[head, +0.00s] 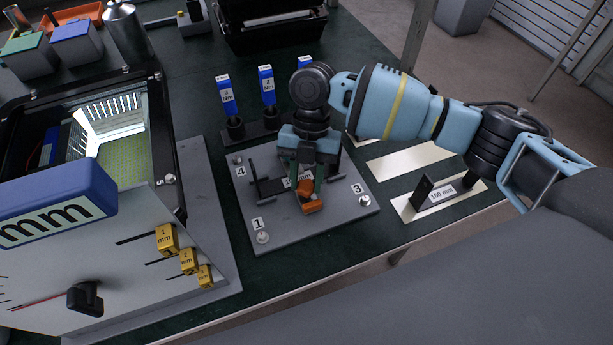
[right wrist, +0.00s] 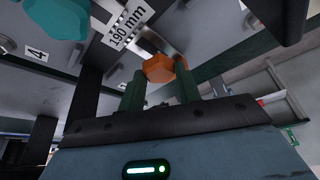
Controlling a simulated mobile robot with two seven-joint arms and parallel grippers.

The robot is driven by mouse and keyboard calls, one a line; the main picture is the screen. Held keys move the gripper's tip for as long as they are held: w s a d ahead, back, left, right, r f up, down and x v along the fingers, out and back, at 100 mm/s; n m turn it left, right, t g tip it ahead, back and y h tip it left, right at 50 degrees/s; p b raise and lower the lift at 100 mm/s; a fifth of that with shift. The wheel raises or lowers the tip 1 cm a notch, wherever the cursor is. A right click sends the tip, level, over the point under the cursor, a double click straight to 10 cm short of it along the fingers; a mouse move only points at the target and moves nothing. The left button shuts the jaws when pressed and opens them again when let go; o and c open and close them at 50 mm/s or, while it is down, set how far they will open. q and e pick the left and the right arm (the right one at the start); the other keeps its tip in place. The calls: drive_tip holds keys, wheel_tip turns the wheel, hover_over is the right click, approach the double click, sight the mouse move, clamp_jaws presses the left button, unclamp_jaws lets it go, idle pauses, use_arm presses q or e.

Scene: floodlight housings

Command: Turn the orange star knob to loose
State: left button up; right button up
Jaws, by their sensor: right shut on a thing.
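The orange star knob (head: 309,206) is low on the grey plate with numbered corners (head: 268,225). It also shows in the right wrist view (right wrist: 158,68), between the tips of two dark green fingers. My right gripper (head: 306,188) reaches down over the plate and is shut on the orange knob. The gripper hides part of the fixture behind the knob. A label reading 190 mm (right wrist: 127,22) shows beside the knob in the right wrist view. The knob's loose or tight marking cannot be read. My left gripper is not in view.
A teal part (right wrist: 58,18) is near the label in the right wrist view. Blue-handled tools (head: 227,98) stand behind the plate. A 150 mm gauge (head: 440,195) lies on a white pad at right. A floodlight housing (head: 120,130) and yellow blocks (head: 167,240) are at left.

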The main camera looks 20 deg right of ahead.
drive_tip(key=n+h, duration=0.1)
drive_tip(key=n, duration=0.1)
drive_tip(key=shift+a+n+b, duration=0.15)
drive_tip(key=shift+n+b, duration=0.15)
drive_tip(key=shift+n, duration=0.1)
drive_tip(key=n+h, duration=0.1)
drive_tip(key=n, duration=0.1)
drive_tip(key=shift+n+g, duration=0.3)
drive_tip(key=n+h, duration=0.1)
drive_tip(key=n, duration=0.2)
drive_tip(key=shift+a+n, duration=0.1)
drive_tip(key=shift+n, duration=0.2)
drive_tip(key=n, duration=0.1)
drive_tip(key=n+t+h, duration=0.1)
drive_tip(key=n, duration=0.1)
drive_tip(key=shift+a+r+n+h, duration=0.1)
drive_tip(key=shift+n+h, duration=0.5)
drive_tip(key=shift+n, duration=0.5)
drive_tip(key=shift+n+t+h+b, duration=0.3)
drive_tip(key=shift+n+t+b, duration=0.1)
drive_tip(key=shift+n, duration=1.1)
drive_tip(key=shift+a, duration=0.1)
